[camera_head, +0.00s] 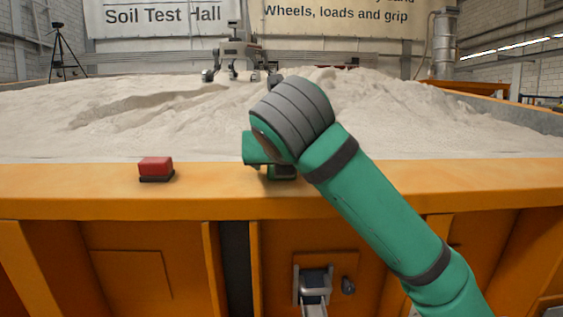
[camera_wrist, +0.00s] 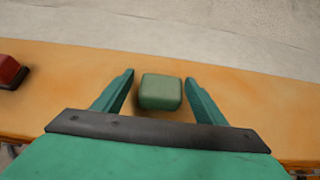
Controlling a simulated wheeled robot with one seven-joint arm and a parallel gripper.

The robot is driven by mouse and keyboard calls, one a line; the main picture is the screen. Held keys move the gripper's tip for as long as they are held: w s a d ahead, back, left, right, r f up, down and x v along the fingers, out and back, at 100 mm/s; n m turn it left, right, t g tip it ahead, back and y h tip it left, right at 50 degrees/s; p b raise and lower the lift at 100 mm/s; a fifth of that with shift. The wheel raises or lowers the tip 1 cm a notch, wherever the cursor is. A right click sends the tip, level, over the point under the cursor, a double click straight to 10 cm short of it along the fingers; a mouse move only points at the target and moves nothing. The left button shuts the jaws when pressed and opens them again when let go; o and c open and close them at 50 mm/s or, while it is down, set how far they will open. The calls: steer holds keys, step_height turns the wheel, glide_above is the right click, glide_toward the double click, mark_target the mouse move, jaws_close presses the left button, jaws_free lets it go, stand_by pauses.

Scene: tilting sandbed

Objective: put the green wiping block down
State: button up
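The green wiping block (camera_wrist: 160,92) shows in the wrist view between the two fingers of my gripper (camera_wrist: 159,77). The fingers are apart, with a narrow gap showing on each side of the block, so it is not clamped. The block looks upright on the orange ledge (camera_wrist: 75,75); its underside is hidden. In the head view my arm's wrist covers most of the gripper just above the ledge, and I cannot clearly tell block from fingers there.
A red block on a dark base (camera_head: 156,168) sits on the ledge to the left; it also shows in the wrist view (camera_wrist: 10,72). Pale sand (camera_head: 150,120) lies behind the ledge. A rover (camera_head: 236,55) stands at the back. The ledge between the red block and my gripper is clear.

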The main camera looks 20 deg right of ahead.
steer(key=shift+a, duration=0.2)
steer(key=v, duration=1)
steer(key=shift+s+d, duration=0.2)
steer(key=shift+s, duration=0.25)
steer(key=shift+w, duration=0.15)
